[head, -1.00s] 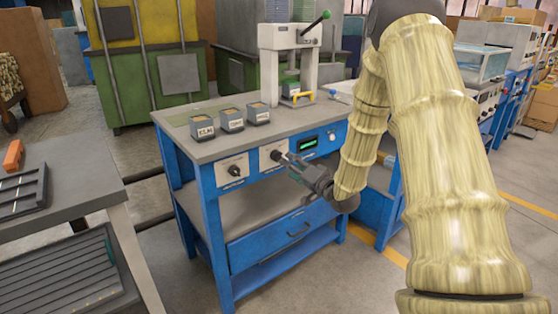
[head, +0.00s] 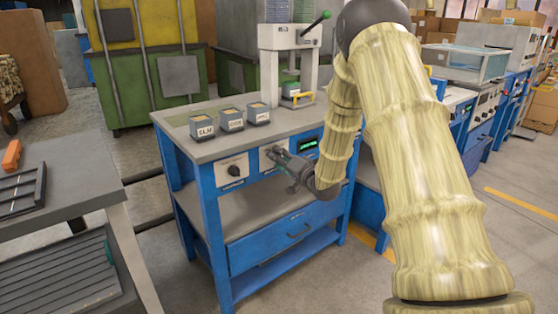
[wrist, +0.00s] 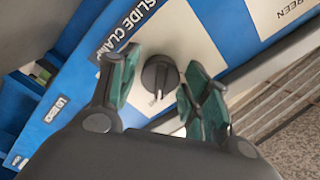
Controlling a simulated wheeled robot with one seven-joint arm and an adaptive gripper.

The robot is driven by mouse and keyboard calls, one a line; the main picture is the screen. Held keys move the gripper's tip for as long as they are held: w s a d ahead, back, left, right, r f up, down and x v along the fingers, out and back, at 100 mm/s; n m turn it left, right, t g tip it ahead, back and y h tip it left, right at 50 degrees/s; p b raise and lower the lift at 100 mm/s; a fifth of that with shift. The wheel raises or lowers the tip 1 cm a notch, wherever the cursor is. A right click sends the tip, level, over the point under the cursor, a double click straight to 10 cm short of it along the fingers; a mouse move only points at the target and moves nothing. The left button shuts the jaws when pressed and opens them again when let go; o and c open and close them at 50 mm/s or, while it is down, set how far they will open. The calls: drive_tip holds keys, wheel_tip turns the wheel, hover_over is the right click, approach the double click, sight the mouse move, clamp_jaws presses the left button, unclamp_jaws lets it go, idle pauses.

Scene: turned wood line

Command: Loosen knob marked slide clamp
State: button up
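The dark round knob (wrist: 160,74) sits on a white plate (wrist: 158,36) marked SLIDE CLAMP in the wrist view. A narrow pale mark shows on its lower part. My gripper (wrist: 163,80) is open, with one green-padded finger on each side of the knob. Gaps show between both pads and the knob, so neither appears to touch it. I cannot tell how far the fingertips are from the panel.
Another plate (wrist: 286,12), with lettering ending in REEN, lies at upper right in the wrist view. In the head view, another knob (head: 234,170) is on the left plate and a green display (head: 308,145) is to the right. A drawer (head: 285,235) is below.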

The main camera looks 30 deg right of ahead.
drive_tip(key=c, duration=0.6)
drive_tip(key=shift+o, duration=0.2)
drive_tip(key=shift+a, duration=0.15)
drive_tip(key=n+p, duration=0.1)
drive_tip(key=n, duration=0.2)
drive_tip(key=shift+c, duration=0.2)
drive_tip(key=n, duration=0.5)
drive_tip(key=n+p, duration=0.1)
drive_tip(key=n, duration=0.3)
drive_tip(key=n+p, duration=0.1)
drive_tip(key=n, duration=0.4)
drive_tip(key=shift+d+n, duration=0.25)
drive_tip(key=shift+n, duration=0.05)
drive_tip(key=shift+o, duration=0.2)
drive_tip(key=shift+n, duration=0.3)
